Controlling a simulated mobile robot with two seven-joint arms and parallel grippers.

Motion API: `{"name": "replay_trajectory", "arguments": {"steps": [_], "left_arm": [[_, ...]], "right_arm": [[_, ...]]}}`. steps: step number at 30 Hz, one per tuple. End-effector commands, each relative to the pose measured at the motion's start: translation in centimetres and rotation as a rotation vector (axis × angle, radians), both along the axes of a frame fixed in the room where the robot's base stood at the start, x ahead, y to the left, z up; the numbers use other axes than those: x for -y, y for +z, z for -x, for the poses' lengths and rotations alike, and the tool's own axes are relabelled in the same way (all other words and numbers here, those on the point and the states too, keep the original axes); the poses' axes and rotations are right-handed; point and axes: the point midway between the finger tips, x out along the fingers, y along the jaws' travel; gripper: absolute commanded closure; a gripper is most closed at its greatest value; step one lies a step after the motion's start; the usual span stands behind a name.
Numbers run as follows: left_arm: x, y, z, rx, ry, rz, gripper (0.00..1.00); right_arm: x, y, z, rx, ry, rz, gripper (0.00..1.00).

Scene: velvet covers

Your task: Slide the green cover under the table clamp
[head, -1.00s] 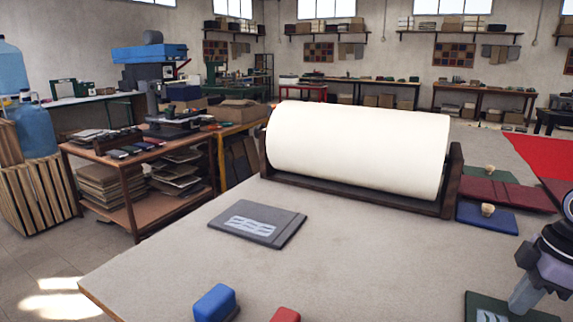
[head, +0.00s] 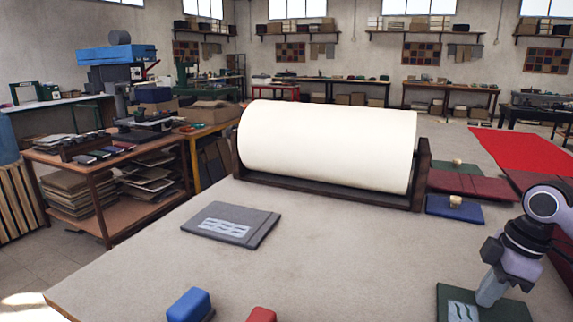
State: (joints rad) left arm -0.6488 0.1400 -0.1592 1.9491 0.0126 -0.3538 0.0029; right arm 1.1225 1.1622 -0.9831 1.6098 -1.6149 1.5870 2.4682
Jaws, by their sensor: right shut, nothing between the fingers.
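The green cover (head: 452,300) lies on the table at the lower right, with a pale wavy-line patch on its left part. Its lower edge is cut off by the frame. My right gripper (head: 487,300) is shut and points down onto the cover, its tip at or just above the surface; I cannot tell whether it touches. Nothing shows between its fingers. My left gripper is not in view. I cannot make out the table clamp for certain; blue and dark red covers (head: 455,209) with small wooden knobs lie behind the gripper.
A large white roll (head: 325,147) in a dark wooden cradle stands at the table's back. A grey cover (head: 231,224) lies at left centre. A blue block (head: 188,304) and a red block (head: 262,314) sit at the front edge. The table's middle is clear.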

Motion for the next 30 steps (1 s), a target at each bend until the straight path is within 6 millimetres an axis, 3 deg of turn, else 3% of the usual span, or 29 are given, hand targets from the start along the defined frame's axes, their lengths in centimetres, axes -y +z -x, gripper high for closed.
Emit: {"name": "replay_trajectory", "arguments": {"steps": [30], "left_arm": [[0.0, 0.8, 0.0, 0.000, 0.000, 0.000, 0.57]], "right_arm": [[-1.4, -0.2, 2.7, -0.014, 0.003, 0.001, 1.00]]}}
